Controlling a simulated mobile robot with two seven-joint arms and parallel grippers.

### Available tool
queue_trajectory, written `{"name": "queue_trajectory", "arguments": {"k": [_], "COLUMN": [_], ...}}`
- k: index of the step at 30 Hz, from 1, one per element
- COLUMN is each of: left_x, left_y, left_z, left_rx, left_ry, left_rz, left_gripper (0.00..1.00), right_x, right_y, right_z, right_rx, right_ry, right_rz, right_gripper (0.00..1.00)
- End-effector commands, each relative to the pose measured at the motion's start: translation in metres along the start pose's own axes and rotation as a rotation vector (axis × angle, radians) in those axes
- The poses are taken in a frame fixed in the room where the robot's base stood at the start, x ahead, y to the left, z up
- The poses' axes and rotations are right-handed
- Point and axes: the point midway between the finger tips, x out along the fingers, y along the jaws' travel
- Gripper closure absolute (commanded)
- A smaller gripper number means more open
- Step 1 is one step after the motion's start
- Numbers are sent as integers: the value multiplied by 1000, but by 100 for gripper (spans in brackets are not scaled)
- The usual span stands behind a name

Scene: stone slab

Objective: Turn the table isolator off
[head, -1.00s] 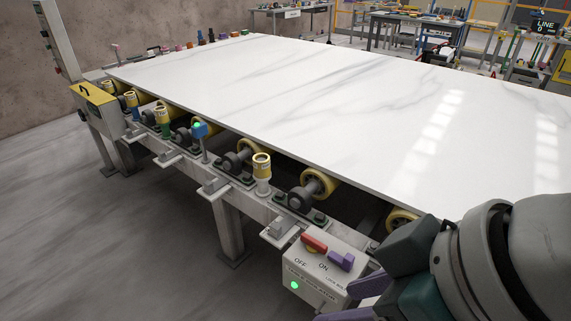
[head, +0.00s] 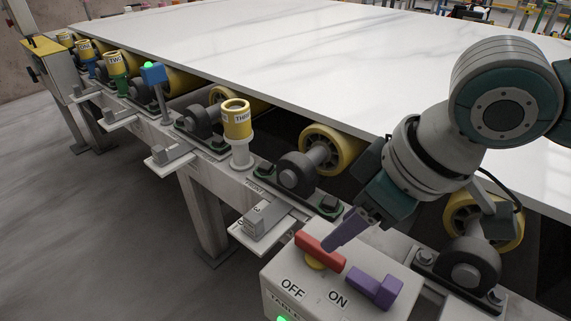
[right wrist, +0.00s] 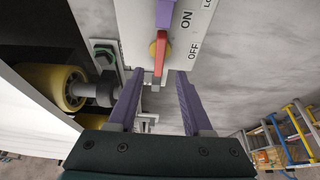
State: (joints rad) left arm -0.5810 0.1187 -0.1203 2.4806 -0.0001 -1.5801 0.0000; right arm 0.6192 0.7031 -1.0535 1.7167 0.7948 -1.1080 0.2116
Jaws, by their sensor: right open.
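The table isolator is a light grey box (head: 335,300) at the bottom of the head view, marked OFF and ON. On top is a red lever (head: 320,250) over a yellow hub (head: 314,264). A purple block (head: 376,290) sits on the box beyond the lever's ON-side end. A green light (head: 284,319) glows at the picture's bottom edge. My right gripper (head: 330,242) is open, its purple fingers at the lever. In the right wrist view its fingertips (right wrist: 159,76) stand on either side of the red lever (right wrist: 159,68), with visible gaps. My left gripper is out of view.
A white stone slab (head: 300,50) lies on yellow rollers (head: 323,150) behind the box. Yellow-capped posts (head: 237,120) and a blue box with a green light (head: 153,73) line the frame rail. Open floor (head: 80,230) lies at the left.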

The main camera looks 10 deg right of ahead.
Motion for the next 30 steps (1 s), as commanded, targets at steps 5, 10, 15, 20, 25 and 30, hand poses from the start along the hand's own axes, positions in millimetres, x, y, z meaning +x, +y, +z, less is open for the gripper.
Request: {"name": "queue_trajectory", "arguments": {"k": [5,10,15,20,25,30], "left_x": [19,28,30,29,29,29], "left_y": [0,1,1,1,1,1], "left_z": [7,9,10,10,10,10], "left_rx": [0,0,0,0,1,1], "left_ry": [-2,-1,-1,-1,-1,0], "left_rz": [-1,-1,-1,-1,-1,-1], "left_gripper": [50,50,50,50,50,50], "right_x": [40,62,70,70,70,70], "right_y": [0,0,0,0,0,0], "right_z": [1,1,0,0,0,0], "right_rx": [0,0,-2,-2,-1,-1], "right_ry": [1,0,1,1,1,1], "right_rz": [0,1,1,1,1,1], "right_gripper": [50,50,50,50,61,80]}}
